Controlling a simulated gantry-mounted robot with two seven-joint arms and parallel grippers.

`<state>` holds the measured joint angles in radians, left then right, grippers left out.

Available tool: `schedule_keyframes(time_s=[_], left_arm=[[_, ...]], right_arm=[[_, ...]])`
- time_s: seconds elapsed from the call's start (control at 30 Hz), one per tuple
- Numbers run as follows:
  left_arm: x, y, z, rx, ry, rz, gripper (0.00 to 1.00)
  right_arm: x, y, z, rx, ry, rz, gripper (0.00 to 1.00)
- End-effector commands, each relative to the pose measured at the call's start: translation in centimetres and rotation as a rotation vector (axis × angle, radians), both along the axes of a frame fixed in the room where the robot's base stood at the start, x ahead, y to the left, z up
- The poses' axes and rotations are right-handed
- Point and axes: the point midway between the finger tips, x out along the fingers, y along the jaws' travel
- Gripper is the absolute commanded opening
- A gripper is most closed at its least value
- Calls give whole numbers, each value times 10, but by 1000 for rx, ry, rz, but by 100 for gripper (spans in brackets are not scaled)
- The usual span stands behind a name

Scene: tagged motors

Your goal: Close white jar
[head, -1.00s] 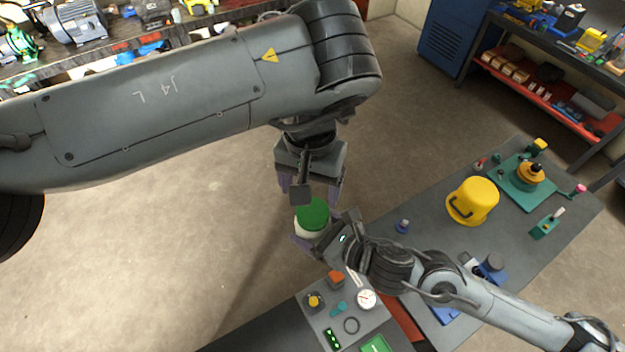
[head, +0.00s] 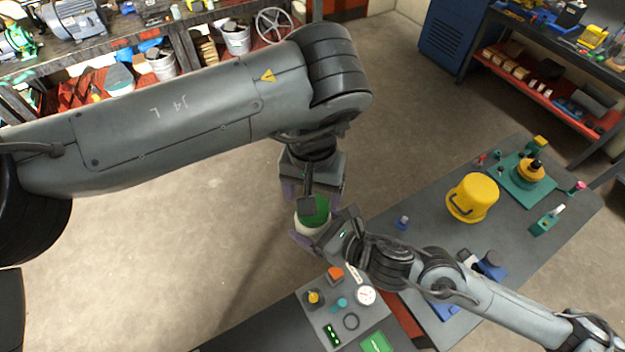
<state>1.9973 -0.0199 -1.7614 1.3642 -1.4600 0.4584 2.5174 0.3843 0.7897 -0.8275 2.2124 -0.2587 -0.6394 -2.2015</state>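The white jar (head: 304,227) is held in the air beyond the near table edge, with its green lid (head: 318,213) at its top. Whether the lid is seated or turned tight cannot be told. My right gripper (head: 325,235) is around the jar's side, its purple finger showing at the jar's lower left, and holds it. My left gripper (head: 312,192) points down just above the lid. Its two purple fingers look spread wider than the lid, and its dark bracket hides part of the lid.
Shelves stand at the back left and right. Open floor lies left of the jar.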

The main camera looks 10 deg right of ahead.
Motion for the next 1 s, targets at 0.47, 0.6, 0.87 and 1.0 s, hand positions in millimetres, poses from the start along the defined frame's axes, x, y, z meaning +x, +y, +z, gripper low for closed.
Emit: schedule_keyframes(time_s=[0.47,0.6,0.87,1.0], left_arm=[[0,0,-38,-1,0,0,77],[0,0,-39,0,-1,0,77],[0,0,-39,0,-1,0,57],[0,0,-39,0,-1,0,36]], right_arm=[[0,0,1,1,-2,0,0],[0,0,1,1,-2,0,0],[0,0,1,1,-2,0,0],[0,0,1,1,-2,0,0]])
